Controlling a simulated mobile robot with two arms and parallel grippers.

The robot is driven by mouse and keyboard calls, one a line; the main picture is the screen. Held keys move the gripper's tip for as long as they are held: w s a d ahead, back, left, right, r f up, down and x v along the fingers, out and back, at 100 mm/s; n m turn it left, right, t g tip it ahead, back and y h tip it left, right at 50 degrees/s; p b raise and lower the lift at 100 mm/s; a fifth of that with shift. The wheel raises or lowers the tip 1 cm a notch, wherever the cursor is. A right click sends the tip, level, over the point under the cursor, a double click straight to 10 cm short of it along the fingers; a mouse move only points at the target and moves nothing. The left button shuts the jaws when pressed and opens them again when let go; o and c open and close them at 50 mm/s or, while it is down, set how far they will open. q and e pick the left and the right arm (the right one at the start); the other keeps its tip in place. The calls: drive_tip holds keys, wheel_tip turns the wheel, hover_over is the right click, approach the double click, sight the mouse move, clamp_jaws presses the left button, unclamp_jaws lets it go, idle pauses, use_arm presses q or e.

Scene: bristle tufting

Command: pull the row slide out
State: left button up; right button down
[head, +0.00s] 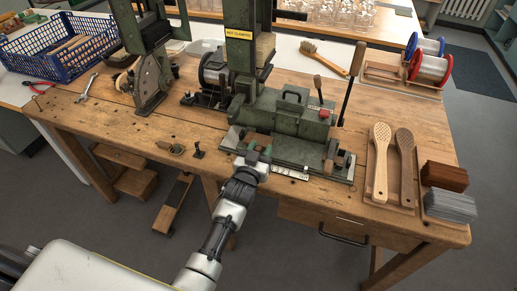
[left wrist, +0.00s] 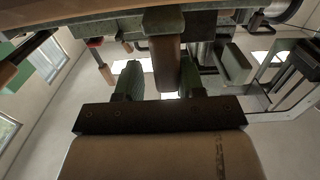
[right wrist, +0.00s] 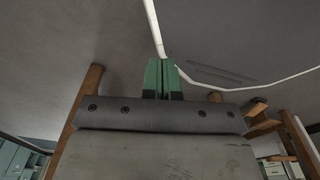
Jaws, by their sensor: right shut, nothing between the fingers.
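The green tufting machine (head: 290,113) stands on the wooden bench, with a flat metal slide bed (head: 300,152) and a white scale strip (head: 290,172) along its front. My left gripper (head: 258,152) is at the left part of this front edge. In the left wrist view, a brown wooden handle (left wrist: 167,65) hangs between my left gripper's (left wrist: 160,80) two green fingers. A gap shows on the handle's left side; its right side is close to the other finger. The gripper hides this handle in the head view. My right gripper (right wrist: 163,78) is shut and empty, seen only in the right wrist view.
A wooden-handled lever (head: 350,80) rises at the machine's right. Brush bodies (head: 381,160), bristle bundles (head: 450,206) and wire spools (head: 428,68) are on the right. A blue crate (head: 60,47) is at the far left. The front-left bench top is mostly clear.

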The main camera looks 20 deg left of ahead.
use_arm(q)
drive_tip(key=shift+o, duration=0.7)
drive_tip(key=shift+d, duration=0.1)
drive_tip(key=s, duration=1)
drive_tip(key=shift+s+a, duration=0.25)
drive_tip(key=shift+s, duration=0.15)
use_arm(e)
drive_tip(key=shift+d+f, duration=0.3)
drive_tip(key=shift+d, duration=0.35)
drive_tip(key=shift+d, duration=0.3)
